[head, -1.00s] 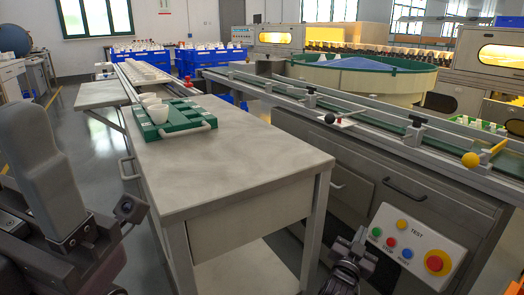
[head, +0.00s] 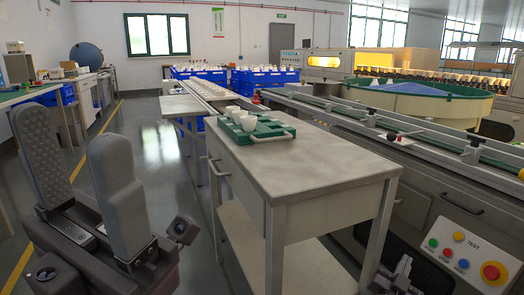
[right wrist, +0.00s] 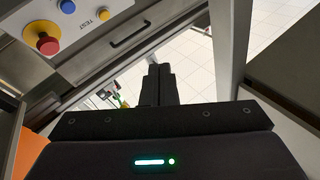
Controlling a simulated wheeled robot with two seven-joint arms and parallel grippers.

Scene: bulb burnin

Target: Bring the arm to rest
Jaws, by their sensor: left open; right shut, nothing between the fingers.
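My left gripper (head: 85,190) is at the lower left of the head view. Its two grey padded fingers stand upright and apart, with nothing between them. It is left of the metal table, over the floor. My right gripper (head: 398,270) shows small at the bottom edge of the head view, between the table's right front leg and the button panel. In the right wrist view its dark fingers (right wrist: 158,82) are together, with nothing held, pointing at the tiled floor.
A metal table (head: 310,170) carries a green tray (head: 237,136) with white cups (head: 247,122). The conveyor bench with a button panel (head: 462,248) stands at right; the panel also shows in the right wrist view (right wrist: 75,25). Blue crates (head: 265,77) stand behind. Floor at left is open.

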